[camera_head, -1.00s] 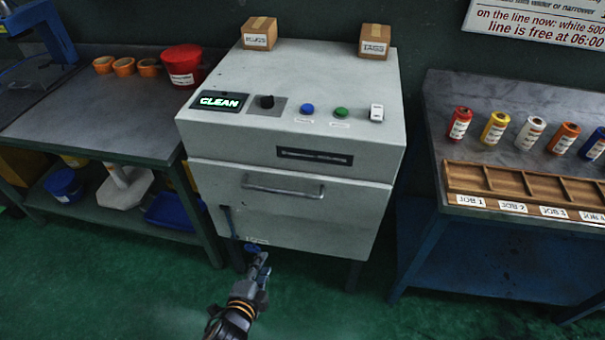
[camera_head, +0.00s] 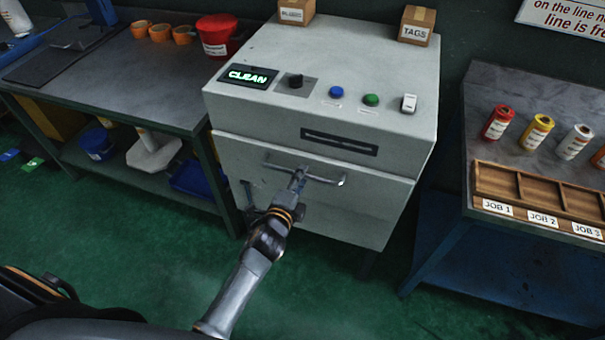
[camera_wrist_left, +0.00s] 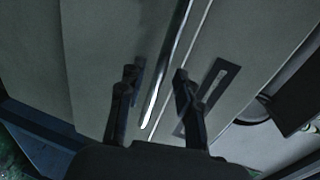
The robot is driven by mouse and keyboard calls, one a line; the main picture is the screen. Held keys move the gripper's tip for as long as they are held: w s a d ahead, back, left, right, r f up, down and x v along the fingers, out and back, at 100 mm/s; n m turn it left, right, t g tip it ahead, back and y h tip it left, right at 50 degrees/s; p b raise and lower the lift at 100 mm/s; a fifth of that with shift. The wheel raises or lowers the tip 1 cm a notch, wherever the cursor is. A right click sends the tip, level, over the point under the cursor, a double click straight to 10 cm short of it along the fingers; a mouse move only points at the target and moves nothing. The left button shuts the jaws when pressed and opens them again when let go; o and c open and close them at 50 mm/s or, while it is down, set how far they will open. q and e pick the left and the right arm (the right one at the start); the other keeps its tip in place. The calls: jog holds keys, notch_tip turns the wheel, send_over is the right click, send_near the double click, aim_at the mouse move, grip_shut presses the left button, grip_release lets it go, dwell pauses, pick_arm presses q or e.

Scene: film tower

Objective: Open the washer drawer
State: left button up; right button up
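The washer (camera_head: 330,70) is a pale grey machine with a lit "CLEAN" display. Its drawer front (camera_head: 345,215) sits closed below the control panel. A metal bar handle (camera_head: 325,178) runs across the top of the drawer front. My left gripper (camera_head: 299,174) is at the handle, near its middle. In the left wrist view my left gripper (camera_wrist_left: 155,75) has its two fingers apart, with the bar handle (camera_wrist_left: 166,78) running between them. Gaps show between the bar and the fingers there. The fingertips' exact depth past the bar is hard to tell. My right gripper is not in view.
Knobs and buttons (camera_head: 337,92) are on the washer top, with small boxes (camera_head: 417,26) behind. A bench (camera_head: 110,75) with a red pot (camera_head: 217,36) stands left. A bench with film rolls (camera_head: 536,132) and a wooden tray (camera_head: 535,185) stands right. The green floor in front is clear.

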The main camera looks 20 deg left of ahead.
pick_arm(q)
jog(key=shift+x, duration=1.15)
grip_shut()
